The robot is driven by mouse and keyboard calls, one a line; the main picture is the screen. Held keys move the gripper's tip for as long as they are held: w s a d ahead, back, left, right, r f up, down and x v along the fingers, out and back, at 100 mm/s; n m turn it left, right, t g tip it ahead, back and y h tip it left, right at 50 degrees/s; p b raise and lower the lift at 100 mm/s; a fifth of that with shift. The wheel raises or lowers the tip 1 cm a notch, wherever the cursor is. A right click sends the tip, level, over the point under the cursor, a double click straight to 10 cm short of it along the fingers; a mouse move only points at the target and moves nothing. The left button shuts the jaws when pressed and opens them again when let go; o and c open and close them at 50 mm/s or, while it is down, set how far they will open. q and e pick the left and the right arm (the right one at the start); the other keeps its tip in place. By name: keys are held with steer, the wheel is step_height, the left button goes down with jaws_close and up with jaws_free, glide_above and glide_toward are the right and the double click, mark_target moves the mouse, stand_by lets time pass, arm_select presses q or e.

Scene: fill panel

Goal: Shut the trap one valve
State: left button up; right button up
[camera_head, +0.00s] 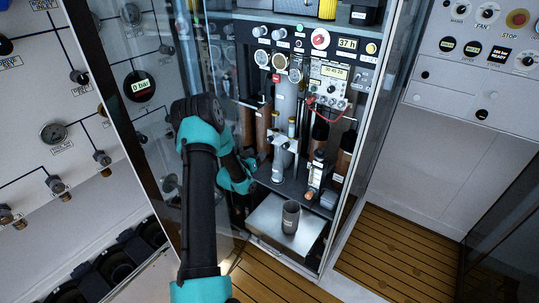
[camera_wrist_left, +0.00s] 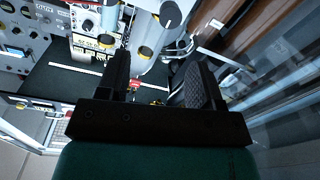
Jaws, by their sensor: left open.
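My left gripper (camera_head: 254,160) reaches into the open cabinet in the head view, beside a silver stand with upright cylinders (camera_head: 282,160). In the left wrist view its two dark fingers (camera_wrist_left: 162,85) are apart, with nothing clearly held between them. Silver cylinders with yellowish ends (camera_wrist_left: 150,42) show just beyond the fingers. A small red part (camera_wrist_left: 134,84) and a small yellow part (camera_wrist_left: 157,102) show in the gap between the fingers. I cannot tell which part is the trap one valve, or whether it is open or shut. My right gripper is not in view.
Gauges (camera_head: 280,62) and a device with a red cable (camera_head: 329,85) sit above in the cabinet. A dark cup (camera_head: 290,216) stands on a metal plate below. A glass door stands at the left, and a frame post (camera_head: 372,120) bounds the right. The wooden floor is clear.

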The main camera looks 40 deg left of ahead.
arm_select(q)
steer(key=d+r+m+t, duration=0.1)
steer(key=d+r+m, duration=0.3)
steer(key=d+m, duration=0.4)
steer(key=shift+w+r+m+h, duration=0.2)
steer(key=shift+m+h, duration=0.2)
steer(key=shift+m, duration=1.9)
steer(key=s+d+f+n+g+h, duration=0.25)
steer(key=d+f+n+g, duration=0.45)
steer(key=d+f, duration=0.6)
steer(key=s+d+f+n+g+h, duration=0.1)
steer(key=s+d+f+g, duration=0.3)
steer(key=s+d, duration=0.5)
steer(key=s+d+f+n+g+h, duration=0.1)
steer(key=s+d+f+g+h, duration=0.2)
steer(key=s+d+g, duration=0.4)
steer(key=s+d, duration=0.2)
steer(key=d, duration=0.6)
steer(key=shift+f+h, duration=0.35)
